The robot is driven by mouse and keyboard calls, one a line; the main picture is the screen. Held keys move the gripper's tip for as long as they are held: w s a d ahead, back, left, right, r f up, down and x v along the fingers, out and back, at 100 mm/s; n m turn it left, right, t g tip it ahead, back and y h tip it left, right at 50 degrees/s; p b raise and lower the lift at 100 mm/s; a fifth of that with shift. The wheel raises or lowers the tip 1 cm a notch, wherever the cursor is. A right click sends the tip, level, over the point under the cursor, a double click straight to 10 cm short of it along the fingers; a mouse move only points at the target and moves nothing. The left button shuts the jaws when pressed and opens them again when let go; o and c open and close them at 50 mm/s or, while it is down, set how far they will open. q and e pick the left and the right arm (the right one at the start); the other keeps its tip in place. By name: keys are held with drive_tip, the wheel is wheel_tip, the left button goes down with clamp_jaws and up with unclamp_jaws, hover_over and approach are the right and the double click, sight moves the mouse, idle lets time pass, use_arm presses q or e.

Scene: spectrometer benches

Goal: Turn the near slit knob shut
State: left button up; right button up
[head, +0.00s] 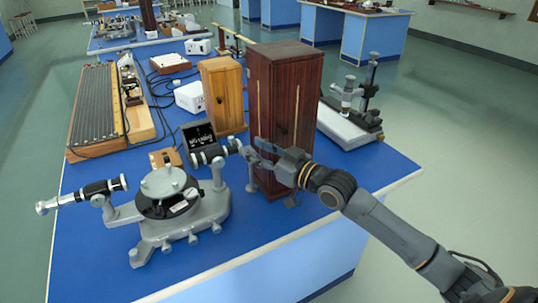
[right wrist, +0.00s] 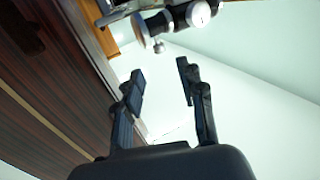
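A grey spectrometer (head: 180,215) with a round table on top stands at the near left of the blue bench. One black tube with a silver eyepiece points left. Its other tube (head: 212,154) points right, toward my right gripper (head: 250,153). In the right wrist view this tube (right wrist: 178,18) shows at the top, with a round silver end and a small knob (right wrist: 158,47) below it. I cannot tell surely which part is the slit knob. My right gripper (right wrist: 160,72) is open and empty, its fingertips apart from the small knob. My left gripper is not in view.
A tall dark wooden cabinet (head: 285,95) stands close behind my right gripper and fills the left of the right wrist view. A lighter wooden box (head: 222,90), a black display box (head: 198,135) and a microscope stand (head: 350,115) are nearby. The bench's near right corner (head: 345,215) is clear.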

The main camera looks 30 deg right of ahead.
drive_tip(key=v, duration=0.4)
drive_tip(key=shift+s+d, duration=0.1)
drive_tip(key=shift+s, duration=0.25)
drive_tip(key=shift+r, duration=0.1)
